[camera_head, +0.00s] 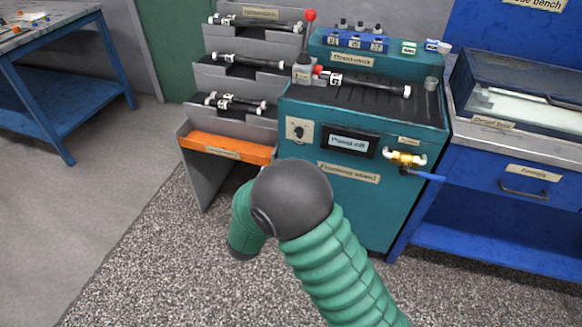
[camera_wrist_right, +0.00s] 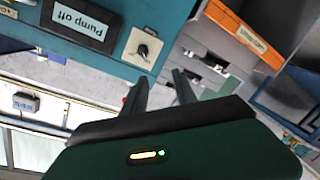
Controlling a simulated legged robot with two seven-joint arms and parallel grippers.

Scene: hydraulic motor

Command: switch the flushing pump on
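The flushing stand (camera_head: 290,165) is a teal cabinet with a dark rotary knob (camera_head: 299,131) on a cream plate at the front left. Beside the knob, a display (camera_head: 348,144) appears to read "Pump off". The right wrist view shows the knob (camera_wrist_right: 142,49) and the display (camera_wrist_right: 75,19) turned over, with "Pump off" clear. My right gripper (camera_wrist_right: 163,86) is open and empty, its two fingers apart and below the knob in that picture, not around it. In the head view my green-sleeved arm is in front of the stand and its gripper is hidden. My left gripper is not in view.
An orange tray (camera_head: 228,148) and grey rack shelves with black rods stand left of the stand. A blue bench (camera_head: 510,185) is at the right. Speckled floor in front is clear.

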